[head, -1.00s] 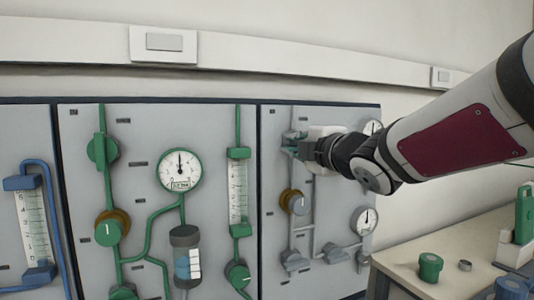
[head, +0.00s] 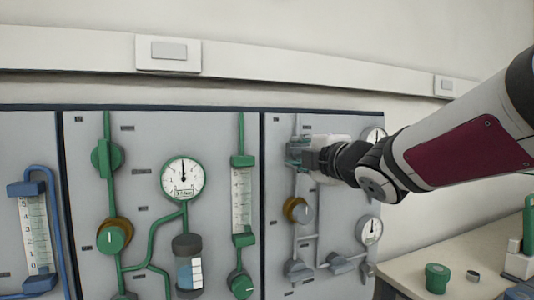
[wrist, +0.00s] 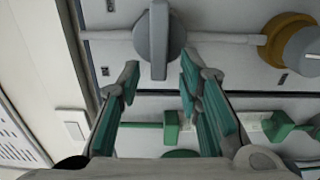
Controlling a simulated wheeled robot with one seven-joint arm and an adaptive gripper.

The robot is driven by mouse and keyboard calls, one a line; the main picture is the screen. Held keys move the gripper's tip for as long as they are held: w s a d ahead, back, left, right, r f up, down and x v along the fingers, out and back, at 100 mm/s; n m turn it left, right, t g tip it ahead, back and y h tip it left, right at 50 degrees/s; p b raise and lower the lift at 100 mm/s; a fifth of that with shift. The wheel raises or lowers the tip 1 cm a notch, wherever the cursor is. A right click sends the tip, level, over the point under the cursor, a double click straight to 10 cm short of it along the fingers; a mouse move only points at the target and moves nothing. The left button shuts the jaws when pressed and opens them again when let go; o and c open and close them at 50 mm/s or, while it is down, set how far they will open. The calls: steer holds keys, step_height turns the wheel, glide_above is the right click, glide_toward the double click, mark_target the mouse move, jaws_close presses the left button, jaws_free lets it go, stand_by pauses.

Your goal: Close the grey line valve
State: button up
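The grey line valve is a round grey knob with a long bar handle (wrist: 158,40) in the wrist view, set on a pale grey pipe. Its handle lies across the pipe's direction. My gripper (wrist: 160,75) is open, with its two teal fingers spread to either side below the handle and nothing held between them. Whether either finger touches the knob cannot be told. In the head view my gripper (head: 294,154) is at the upper part of the right panel and hides most of this valve.
Below the valve on the grey line is a brass-collared grey knob (head: 298,210). Round gauges (head: 369,230) sit to the right. The middle panel has green pipes and a green-framed flow tube (head: 242,200). A bench (head: 405,272) with green parts stands at lower right.

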steer(key=v, duration=1.2)
stand_by(0.3)
steer(key=s+d+f+m+g+h+p, duration=0.65)
steer(key=s+d+m, duration=0.35)
steer(key=m, duration=0.5)
steer(key=s+a+f+m+g+p, duration=0.2)
steer(key=s+a+f+m+g, duration=0.1)
steer(key=s, duration=0.6)
steer(key=s+a+f+m+g+p, duration=0.2)
steer(key=s+f+m+g+p, duration=0.1)
steer(key=s, duration=0.6)
steer(key=shift+s+a+f+m+y, duration=0.15)
steer(key=shift+s+a+m+y, duration=0.2)
steer(key=shift+a+m+y, duration=0.1)
steer(key=shift+g, duration=0.25)
